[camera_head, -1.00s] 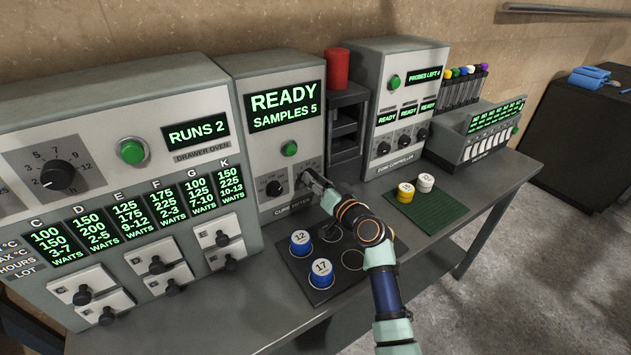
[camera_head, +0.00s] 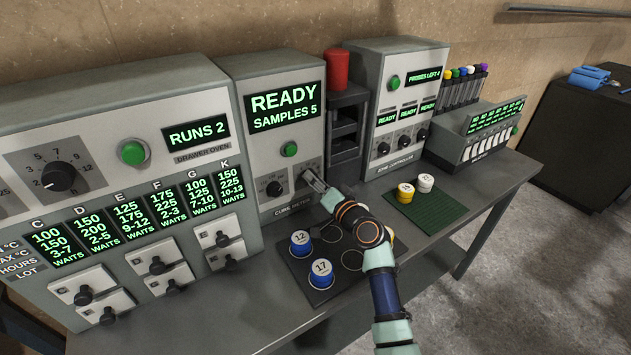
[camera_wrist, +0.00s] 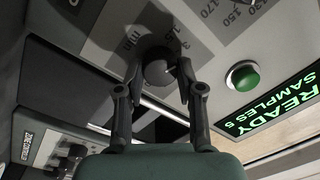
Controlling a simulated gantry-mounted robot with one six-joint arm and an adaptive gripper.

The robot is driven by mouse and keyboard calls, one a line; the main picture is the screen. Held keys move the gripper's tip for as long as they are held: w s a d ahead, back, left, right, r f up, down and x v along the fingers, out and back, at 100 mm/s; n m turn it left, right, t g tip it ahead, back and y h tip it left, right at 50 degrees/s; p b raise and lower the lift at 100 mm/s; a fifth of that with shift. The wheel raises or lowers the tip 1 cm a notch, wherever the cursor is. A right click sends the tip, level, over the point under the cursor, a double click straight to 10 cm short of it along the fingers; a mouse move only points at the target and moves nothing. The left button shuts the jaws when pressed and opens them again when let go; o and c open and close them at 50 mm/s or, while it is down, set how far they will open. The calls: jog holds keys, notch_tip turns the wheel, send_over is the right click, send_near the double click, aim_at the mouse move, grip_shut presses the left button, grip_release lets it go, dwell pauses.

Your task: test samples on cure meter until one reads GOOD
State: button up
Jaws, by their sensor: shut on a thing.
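The cure meter (camera_head: 275,152) is a grey box whose green display (camera_head: 285,107) reads READY, SAMPLES 5. It has a green button (camera_head: 289,149) and a left black dial (camera_head: 274,188). My gripper (camera_head: 312,178) is at its right dial. In the wrist view my gripper (camera_wrist: 160,72) is shut on the right dial (camera_wrist: 157,68), one finger on each side, with a "min" scale beside it. A blue-sided sample marked 12 (camera_head: 300,242) and one marked 17 (camera_head: 321,274) stand on a dark mat (camera_head: 285,262). A yellow sample behind my arm is mostly hidden.
A drawer oven (camera_head: 120,150) stands left, reading RUNS 2. A green mat (camera_head: 432,210) holds a yellow (camera_head: 405,191) and a white sample (camera_head: 425,182).

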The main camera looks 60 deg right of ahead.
jog(key=o, duration=1.2)
jog(key=shift+c, duration=0.2)
jog(key=v, duration=1.2)
